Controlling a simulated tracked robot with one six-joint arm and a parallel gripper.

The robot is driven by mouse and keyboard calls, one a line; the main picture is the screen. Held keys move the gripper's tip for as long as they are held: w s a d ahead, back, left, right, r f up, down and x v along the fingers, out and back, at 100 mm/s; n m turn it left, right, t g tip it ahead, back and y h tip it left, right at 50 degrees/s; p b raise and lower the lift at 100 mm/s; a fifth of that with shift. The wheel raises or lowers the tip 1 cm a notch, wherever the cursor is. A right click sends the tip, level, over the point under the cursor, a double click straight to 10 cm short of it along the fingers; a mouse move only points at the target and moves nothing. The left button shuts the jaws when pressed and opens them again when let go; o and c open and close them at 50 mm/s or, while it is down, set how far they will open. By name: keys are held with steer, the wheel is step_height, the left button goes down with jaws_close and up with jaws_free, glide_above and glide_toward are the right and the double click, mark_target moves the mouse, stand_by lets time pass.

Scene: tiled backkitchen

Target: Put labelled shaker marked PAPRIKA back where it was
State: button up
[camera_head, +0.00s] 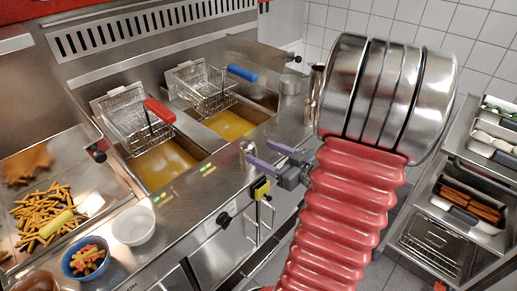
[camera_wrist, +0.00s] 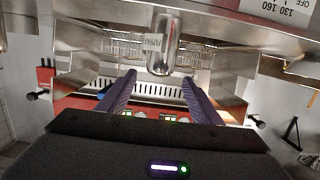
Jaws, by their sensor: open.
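The shaker (camera_wrist: 163,50) is a small shiny metal cylinder with a white label at its side. The label's small print looks like PAPRIKA. In the head view a small metal cylinder (camera_head: 247,147), which seems to be the same shaker, stands upright on the steel counter by the fryers. My gripper (camera_head: 258,153) has purple fingers and is open. In the wrist view its fingers (camera_wrist: 160,77) lie to either side of the shaker's near end, with a gap on both sides. I cannot tell whether the shaker is fully between them.
Two oil fryers (camera_head: 165,165) with wire baskets lie behind the counter. A white bowl (camera_head: 133,226), a blue bowl (camera_head: 85,259) and a tray of fries (camera_head: 92,201) are at left. A rack with pans (camera_head: 467,208) stands at right.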

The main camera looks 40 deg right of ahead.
steer(key=shift+s+r, duration=0.15)
steer(key=shift+s, duration=0.65)
stand_by(0.4)
